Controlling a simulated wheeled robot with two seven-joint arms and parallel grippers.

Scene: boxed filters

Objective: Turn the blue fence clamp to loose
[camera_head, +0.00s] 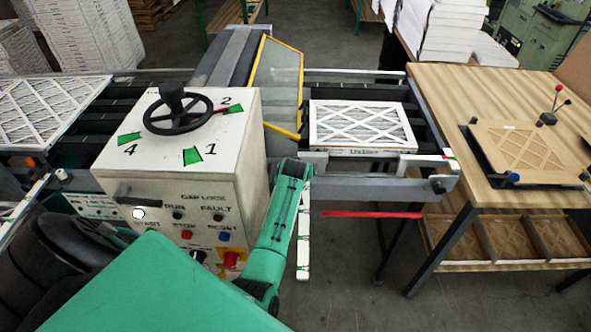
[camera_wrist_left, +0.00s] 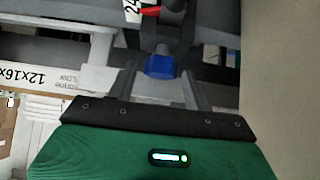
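The blue fence clamp (camera_wrist_left: 160,66) shows in the left wrist view as a blue knob on a dark stem. My left gripper (camera_wrist_left: 154,82) points at it with its grey fingers apart, one on each side of the knob. I see gaps between the fingers and the knob. A red pointer (camera_wrist_left: 150,10) lies over a white numbered scale (camera_wrist_left: 132,10) beyond the knob. In the head view my green left arm reaches forward beside the control box, and I cannot make out the clamp or the fingertips there. My right gripper is not in view.
The white control box (camera_head: 190,170) with a black handwheel (camera_head: 178,112) stands close left of my arm. A boxed filter (camera_head: 360,125) lies on the conveyor beyond. A wooden table (camera_head: 450,100) with a fixture (camera_head: 530,150) is at the right. Open floor lies between.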

